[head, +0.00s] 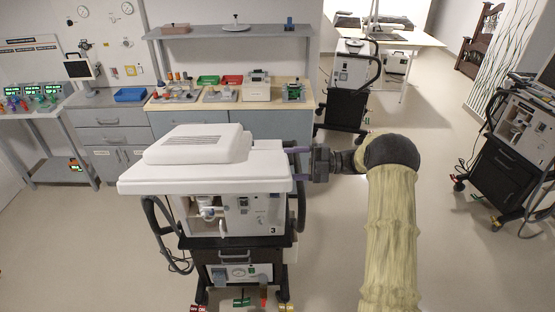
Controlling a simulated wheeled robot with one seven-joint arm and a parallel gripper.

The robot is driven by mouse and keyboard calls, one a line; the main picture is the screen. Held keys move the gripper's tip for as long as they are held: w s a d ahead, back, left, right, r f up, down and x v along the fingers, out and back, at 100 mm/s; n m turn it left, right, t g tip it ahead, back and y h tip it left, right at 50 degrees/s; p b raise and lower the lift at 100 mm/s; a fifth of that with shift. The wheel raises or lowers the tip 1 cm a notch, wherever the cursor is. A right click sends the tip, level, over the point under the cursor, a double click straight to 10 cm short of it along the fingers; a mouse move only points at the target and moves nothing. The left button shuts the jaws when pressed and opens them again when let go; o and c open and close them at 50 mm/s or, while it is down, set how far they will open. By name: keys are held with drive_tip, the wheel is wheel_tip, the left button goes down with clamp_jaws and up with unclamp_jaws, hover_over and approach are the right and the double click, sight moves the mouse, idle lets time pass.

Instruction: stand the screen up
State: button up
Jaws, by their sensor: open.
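The ventilator marked 3 (258,212) stands in front of me on a dark wheeled cart. Its screen (195,145) appears as a thick white housing with a dark slotted patch, lying flat on the white top (150,180). My gripper (297,163) is at the right edge of the white top, reaching in from the right with its purple fingers pointing left. It is open. I cannot tell whether the fingers touch the edge or have part of it between them. The screen's display face is not visible.
A grey bench (110,112) with a blue tray (130,94) and several small devices runs along the back wall. Another ventilator (350,65) stands behind, and one more (520,130) at the right. Floor (440,240) is clear to the right of my arm.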

sight(277, 164)
drive_tip(key=a+p, duration=0.1)
drive_tip(key=a, duration=0.3)
drive_tip(key=shift+w+a+r, duration=0.1)
drive_tip(key=shift+r, duration=0.05)
drive_tip(key=shift+a, duration=0.35)
drive_tip(key=shift+c, duration=0.4)
